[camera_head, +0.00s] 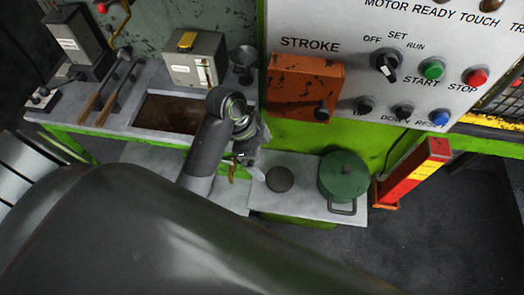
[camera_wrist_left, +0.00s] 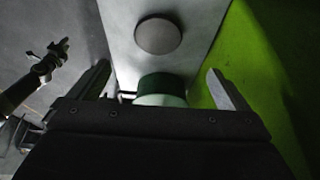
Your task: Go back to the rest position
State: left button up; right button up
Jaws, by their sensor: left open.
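My left gripper (camera_head: 254,168) is above the grey shelf in the head view, seen partly behind its own wrist. In the left wrist view its two fingers (camera_wrist_left: 160,82) stand wide apart with nothing clamped between them. A green lidded pot (camera_head: 343,176) stands on the right part of the shelf, to the right of the gripper and apart from it in the head view. In the wrist view the pot (camera_wrist_left: 162,90) appears beyond the gripper body, partly hidden by it.
The grey shelf (camera_head: 265,205) sits before a green machine. An orange box (camera_head: 305,88) and a button panel (camera_head: 448,108) are above it. A red and yellow post (camera_head: 415,172) stands right of the pot. Levers (camera_head: 105,95) and a grey box (camera_head: 194,62) are on the left bench.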

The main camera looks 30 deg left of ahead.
dwell(0.3)
pick_arm(q)
jog(key=s+a+f+n+t+y, duration=0.3)
jog(key=s+a+n+y, duration=0.3)
jog(key=s+a+n, duration=1)
notch_tip(320, 180, down, 30)
jog(key=d+g+b, duration=0.1)
jog(key=g+b, duration=0.1)
jog(key=b, duration=0.5)
jog(key=s+f+b, duration=0.3)
jog(key=s+f, duration=0.5)
jog(key=f, duration=0.3)
jog(key=s+d+f+g+b, duration=0.1)
jog(key=s+f+b, duration=0.2)
jog(key=s+f, duration=0.5)
notch_tip(320, 180, down, 4)
jog(key=shift+d+r+m+h, duration=0.2)
jog(key=shift+r+m+h, duration=0.1)
jog(key=shift+h, duration=0.1)
